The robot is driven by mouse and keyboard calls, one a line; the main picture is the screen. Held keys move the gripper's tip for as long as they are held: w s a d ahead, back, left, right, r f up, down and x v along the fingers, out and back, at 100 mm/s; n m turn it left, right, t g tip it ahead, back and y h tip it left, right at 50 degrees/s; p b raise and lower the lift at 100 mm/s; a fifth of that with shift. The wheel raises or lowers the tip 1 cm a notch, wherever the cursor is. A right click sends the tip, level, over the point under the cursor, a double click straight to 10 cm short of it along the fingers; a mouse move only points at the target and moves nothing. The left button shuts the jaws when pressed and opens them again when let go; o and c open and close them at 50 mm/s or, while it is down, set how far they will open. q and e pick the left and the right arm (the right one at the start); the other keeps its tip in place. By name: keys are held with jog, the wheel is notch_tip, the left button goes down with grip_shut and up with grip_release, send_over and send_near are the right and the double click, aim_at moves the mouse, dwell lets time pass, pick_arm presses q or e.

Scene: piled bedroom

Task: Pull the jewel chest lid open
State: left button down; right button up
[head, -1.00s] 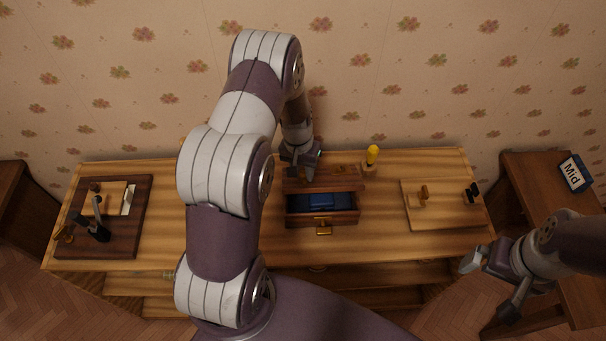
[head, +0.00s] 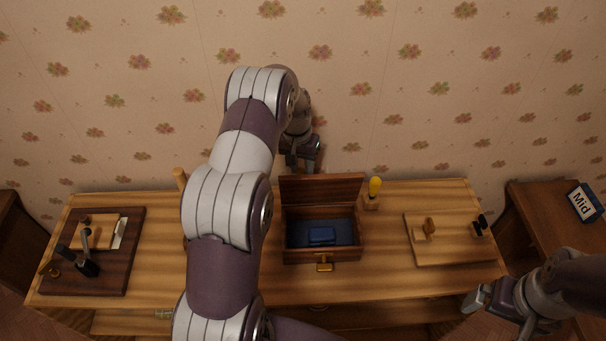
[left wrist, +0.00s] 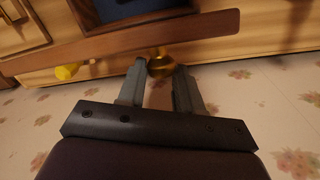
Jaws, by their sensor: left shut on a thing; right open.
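The jewel chest (head: 348,254) is a brown wooden box on the dresser, with a brass clasp at its front. Its lid (head: 322,190) stands raised, about upright, at the back, and a dark blue lining with a blue block (head: 321,235) shows inside. My left gripper (head: 302,165) is behind the lid's top edge. My right gripper (head: 497,310) is open and empty, near the dresser's front right corner.
The yellow-topped item (head: 375,188) stands close to the chest's right. A board with small fittings (head: 450,251) lies further right, and a dark board (head: 120,276) with a black-handled tool lies at left. The wall is close behind. A "Mid" sign (head: 584,202) stands on the side table.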

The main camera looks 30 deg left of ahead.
pick_arm(q)
jog(key=shift+w+a+f+b, duration=0.3)
jog(key=shift+w+a+f, duration=0.1)
jog(key=shift+f, duration=0.2)
pick_arm(e)
jog(key=shift+w+f, duration=0.1)
jog(key=shift+f, duration=0.4)
pick_arm(q)
jog(key=shift+s, duration=0.1)
jog(key=c, duration=1)
grip_release()
jog(key=shift+o, duration=0.6)
jog(key=shift+a, duration=0.35)
notch_tip(320, 180, up, 13)
jog(key=p, duration=0.4)
jog(key=shift+a+p, duration=0.35)
jog(key=shift+p, duration=0.05)
pick_arm(e)
jog(key=r, duration=0.4)
jog(key=shift+a+r, duration=0.25)
jog(key=shift+r, duration=0.15)
pick_arm(q)
jog(key=shift+f, duration=0.1)
